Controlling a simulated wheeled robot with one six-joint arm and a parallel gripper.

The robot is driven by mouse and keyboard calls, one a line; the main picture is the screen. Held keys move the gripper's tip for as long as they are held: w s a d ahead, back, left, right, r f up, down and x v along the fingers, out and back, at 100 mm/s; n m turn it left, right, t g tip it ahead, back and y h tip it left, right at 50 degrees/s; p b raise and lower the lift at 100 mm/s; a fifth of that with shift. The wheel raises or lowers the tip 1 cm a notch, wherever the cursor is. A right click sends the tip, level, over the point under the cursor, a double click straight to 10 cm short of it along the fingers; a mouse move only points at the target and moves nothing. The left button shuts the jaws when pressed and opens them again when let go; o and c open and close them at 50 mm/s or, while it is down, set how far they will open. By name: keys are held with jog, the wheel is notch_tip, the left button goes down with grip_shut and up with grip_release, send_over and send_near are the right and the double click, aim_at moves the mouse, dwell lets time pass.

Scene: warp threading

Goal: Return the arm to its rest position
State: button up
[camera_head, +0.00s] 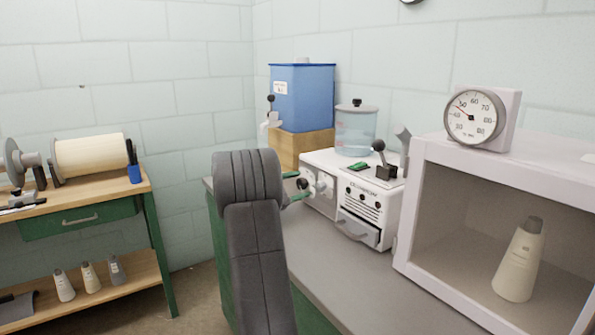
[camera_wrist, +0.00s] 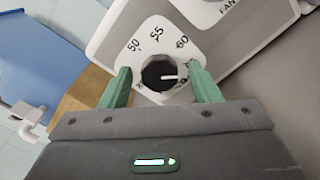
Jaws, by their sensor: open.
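My gripper (camera_wrist: 162,82) is open, its two green fingers on either side of a dark dial knob (camera_wrist: 158,74) in the wrist view. Gaps show between the fingers and the knob. The knob's white pointer points right on a pale plate with numbers including 50, 55 and 60. In the head view my grey arm (camera_head: 255,245) reaches up to the white machine (camera_head: 320,200), with green fingertips (camera_head: 294,187) by its dials. The arm hides part of the bench there.
A second dial (camera_wrist: 216,8), marked FAN, is beside the knob. A blue tank (camera_head: 302,97) stands on a wooden block behind the machine. A white open-fronted cabinet (camera_head: 405,215) with a bottle inside and a gauge (camera_head: 475,117) on top is right. A spool table (camera_head: 85,215) is left.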

jog(key=shift+r+n+p, duration=0.2)
jog(key=shift+n+p, duration=2.5)
jog(key=shift+p, duration=1.35)
jog(key=shift+f+n+p, duration=0.1)
jog(key=shift+n+p, duration=0.3)
jog(key=shift+p, duration=0.2)
jog(key=shift+f, duration=0.1)
jog(key=shift+s, duration=0.15)
